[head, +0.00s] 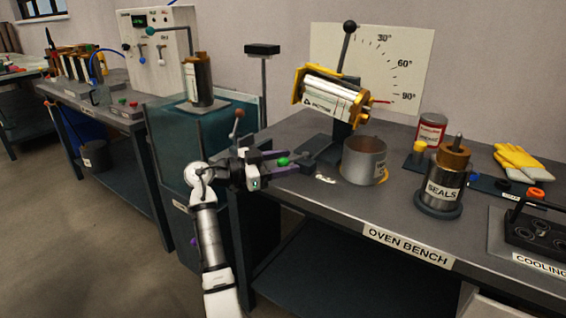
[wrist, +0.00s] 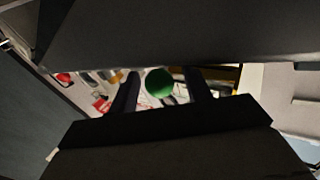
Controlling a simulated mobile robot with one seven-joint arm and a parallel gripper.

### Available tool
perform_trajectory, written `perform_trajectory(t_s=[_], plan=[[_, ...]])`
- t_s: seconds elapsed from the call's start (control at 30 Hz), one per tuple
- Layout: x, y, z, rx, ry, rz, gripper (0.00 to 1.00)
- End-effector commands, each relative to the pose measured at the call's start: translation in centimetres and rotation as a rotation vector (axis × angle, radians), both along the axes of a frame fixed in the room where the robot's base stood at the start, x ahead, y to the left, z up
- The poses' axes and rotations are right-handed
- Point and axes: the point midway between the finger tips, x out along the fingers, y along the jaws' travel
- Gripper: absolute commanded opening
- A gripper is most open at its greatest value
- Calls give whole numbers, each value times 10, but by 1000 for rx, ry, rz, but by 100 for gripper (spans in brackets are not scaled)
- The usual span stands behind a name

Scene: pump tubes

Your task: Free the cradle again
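The yellow cradle (head: 312,71) sits on a dark stand on the oven bench, in front of the angle dial. A silver tube (head: 334,97) with a printed label lies in it, tilted down to the right. My gripper (head: 287,162) is left of the stand's foot, by a green ball knob (head: 283,161). In the wrist view the green knob (wrist: 160,83) shows between the two dark fingers, with gaps on both sides. The fingers are open and hold nothing. Whether the knob is fully between them or beyond the tips, I cannot tell.
A metal pot (head: 364,162) stands right of the stand, then the SEALS canister (head: 446,186) and a red can (head: 431,130). A tank (head: 177,142) with a dark cylinder (head: 198,80) above it is left of my arm. The bench's front strip is mostly clear.

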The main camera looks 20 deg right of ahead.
Motion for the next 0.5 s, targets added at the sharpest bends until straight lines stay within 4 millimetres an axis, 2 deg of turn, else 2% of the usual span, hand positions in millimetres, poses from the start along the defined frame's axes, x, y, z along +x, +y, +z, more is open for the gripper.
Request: perform_trajectory(t_s=[0.27, 0.37, 0.5], plan=[[0, 5, 0, -1, 0, 1, 49], [-1, 18, 0, -1, 0, 2, 49], [-2, 48, 0, -1, 0, 5, 49]])
